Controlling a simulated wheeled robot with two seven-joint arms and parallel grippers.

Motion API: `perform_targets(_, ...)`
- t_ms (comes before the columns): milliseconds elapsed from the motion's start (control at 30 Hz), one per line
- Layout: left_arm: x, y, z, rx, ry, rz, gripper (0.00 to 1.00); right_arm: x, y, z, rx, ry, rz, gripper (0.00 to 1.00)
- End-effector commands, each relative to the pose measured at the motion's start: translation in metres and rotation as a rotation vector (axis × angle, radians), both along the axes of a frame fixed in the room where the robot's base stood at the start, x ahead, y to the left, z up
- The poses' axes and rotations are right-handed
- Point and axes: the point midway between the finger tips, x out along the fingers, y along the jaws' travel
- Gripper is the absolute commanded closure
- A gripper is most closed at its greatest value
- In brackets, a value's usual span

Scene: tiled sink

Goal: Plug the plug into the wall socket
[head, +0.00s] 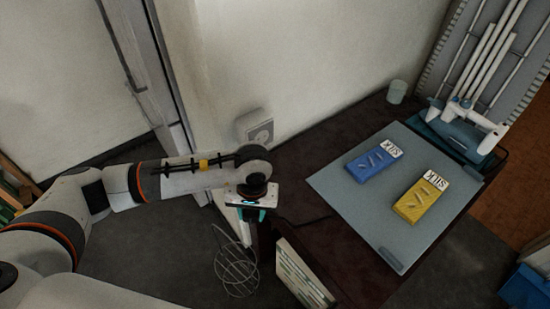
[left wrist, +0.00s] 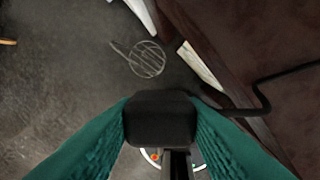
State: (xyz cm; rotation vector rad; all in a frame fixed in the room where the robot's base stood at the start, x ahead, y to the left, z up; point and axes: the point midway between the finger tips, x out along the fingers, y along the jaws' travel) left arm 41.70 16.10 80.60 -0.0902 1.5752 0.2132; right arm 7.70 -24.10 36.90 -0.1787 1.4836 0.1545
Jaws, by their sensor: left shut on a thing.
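The wall socket (head: 259,129) is a pale box with a round face on the white wall, just behind my left arm's wrist. My left gripper (head: 252,214) points down beside the dark table's left end, below and in front of the socket and apart from it. In the left wrist view its teal fingers are shut on a black plug (left wrist: 160,118). A black cable (left wrist: 262,98) shows at the right, over the table edge. In the head view the plug is hidden by the gripper. My right gripper is not in view.
The dark table (head: 318,187) bears a grey mat (head: 370,212) with a blue box (head: 374,160) and a yellow box (head: 422,196), and a small cup (head: 397,91). A grey post (head: 165,80) stands left of the socket.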

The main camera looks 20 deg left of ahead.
Motion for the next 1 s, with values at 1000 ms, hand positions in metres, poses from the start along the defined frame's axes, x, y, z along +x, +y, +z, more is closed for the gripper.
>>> perform_targets(1000,0.039,-0.121,0.053,0.297,0.945,2.011,0.82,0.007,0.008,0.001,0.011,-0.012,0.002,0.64)
